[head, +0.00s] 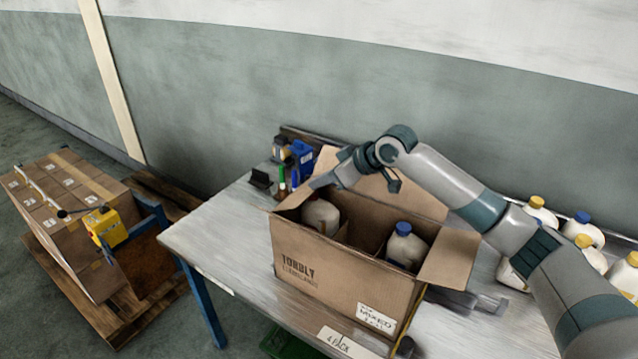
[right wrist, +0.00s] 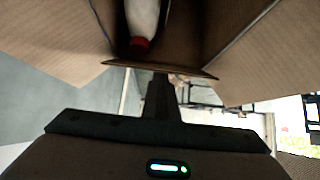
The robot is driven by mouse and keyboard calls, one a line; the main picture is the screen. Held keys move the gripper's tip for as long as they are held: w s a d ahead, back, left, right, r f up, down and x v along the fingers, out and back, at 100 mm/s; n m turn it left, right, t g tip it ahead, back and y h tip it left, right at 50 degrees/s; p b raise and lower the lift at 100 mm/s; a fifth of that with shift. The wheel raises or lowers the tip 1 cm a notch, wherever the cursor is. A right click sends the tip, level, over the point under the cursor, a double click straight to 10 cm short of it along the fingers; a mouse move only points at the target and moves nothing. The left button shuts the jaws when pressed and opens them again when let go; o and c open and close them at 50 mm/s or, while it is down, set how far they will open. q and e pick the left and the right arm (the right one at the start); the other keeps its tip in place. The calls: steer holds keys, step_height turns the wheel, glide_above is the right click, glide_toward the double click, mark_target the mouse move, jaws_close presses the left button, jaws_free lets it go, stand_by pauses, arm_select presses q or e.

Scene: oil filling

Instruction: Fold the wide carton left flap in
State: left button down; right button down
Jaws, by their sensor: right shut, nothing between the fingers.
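The wide carton (head: 330,280) stands open on the table, with white bottles inside. One bottle (head: 406,246) has a blue cap; another (head: 321,215) sits at the left end. The left flap (head: 292,198) stands up at the carton's left end. My right gripper (head: 314,185) is shut and empty beside the top of this flap. In the right wrist view, its dark fingers (right wrist: 160,97) are at a flap edge (right wrist: 160,70), and a red-capped bottle (right wrist: 142,22) shows beyond. Contact is hard to tell. My left gripper is out of view.
The carton's back flap (head: 405,200) stands up, and its right flap (head: 450,258) sticks outward. Small bottles and a blue container (head: 302,158) stand behind left. More white bottles (head: 583,229) stand at right. The table's left part (head: 215,232) is clear.

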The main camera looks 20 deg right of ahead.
step_height(320, 180, down, 6)
steer(key=s+d+t+y+b, duration=0.1)
steer(key=s+t+b, duration=0.1)
steer(key=b, duration=0.4)
steer(key=shift+d+y, duration=0.3)
steer(key=shift+y, duration=0.1)
steer(key=shift+s+f, duration=0.2)
stand_by(0.3)
steer(key=shift+w+r+p, duration=0.1)
steer(key=shift+r+p, duration=0.55)
steer(key=shift+r, duration=0.3)
steer(key=shift+r, duration=0.1)
steer(key=shift+r, duration=0.15)
